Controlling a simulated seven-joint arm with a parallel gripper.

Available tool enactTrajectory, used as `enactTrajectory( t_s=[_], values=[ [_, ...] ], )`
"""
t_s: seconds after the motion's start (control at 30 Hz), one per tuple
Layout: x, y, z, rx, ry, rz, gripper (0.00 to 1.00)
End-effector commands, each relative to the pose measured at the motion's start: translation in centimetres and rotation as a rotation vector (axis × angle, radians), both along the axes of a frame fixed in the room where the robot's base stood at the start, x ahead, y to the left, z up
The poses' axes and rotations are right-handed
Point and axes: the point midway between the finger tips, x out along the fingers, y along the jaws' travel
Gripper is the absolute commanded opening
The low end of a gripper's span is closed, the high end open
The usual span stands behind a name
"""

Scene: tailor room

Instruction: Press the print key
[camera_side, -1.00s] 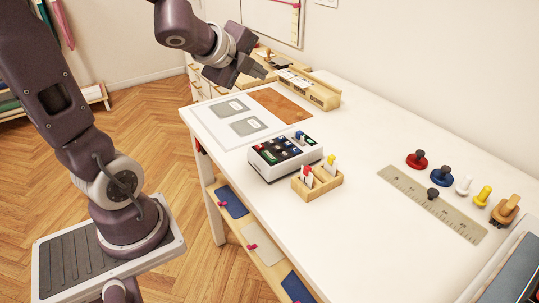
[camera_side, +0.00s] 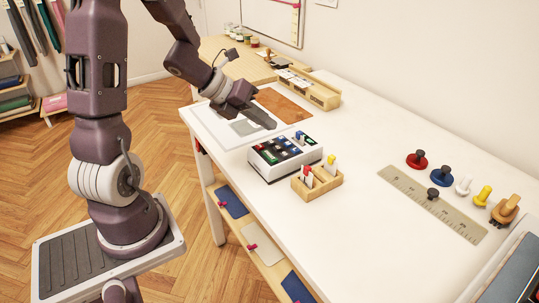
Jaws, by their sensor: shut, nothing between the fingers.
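A white box-shaped key device (camera_side: 285,153) stands on the white table, with a dark top face carrying several blue, green and white keys. Which of them is the print key is too small to tell. My gripper (camera_side: 272,124) is shut and empty. It reaches in from the upper left, its fingertips above and just behind the device's back edge, apart from the keys as far as I can tell. The gripper covers part of the grey pads behind it.
A wooden holder (camera_side: 318,184) with red and yellow-topped pieces stands close in front of the device. A ruler (camera_side: 430,203) and several coloured knobs lie at the right. A wooden tray (camera_side: 310,92) stands behind.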

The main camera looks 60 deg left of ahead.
Motion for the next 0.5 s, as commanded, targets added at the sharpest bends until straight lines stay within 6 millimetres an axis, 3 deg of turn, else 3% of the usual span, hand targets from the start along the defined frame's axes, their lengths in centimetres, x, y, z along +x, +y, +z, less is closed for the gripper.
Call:
enactTrajectory(
  t_s=[0.3, 0.5],
  values=[
    [-0.1, 0.0, -4.6, -0.005, 0.004, 0.003, 0.0],
    [0.0, 0.0, -6.0, -0.001, 0.002, 0.003, 0.0]
  ],
)
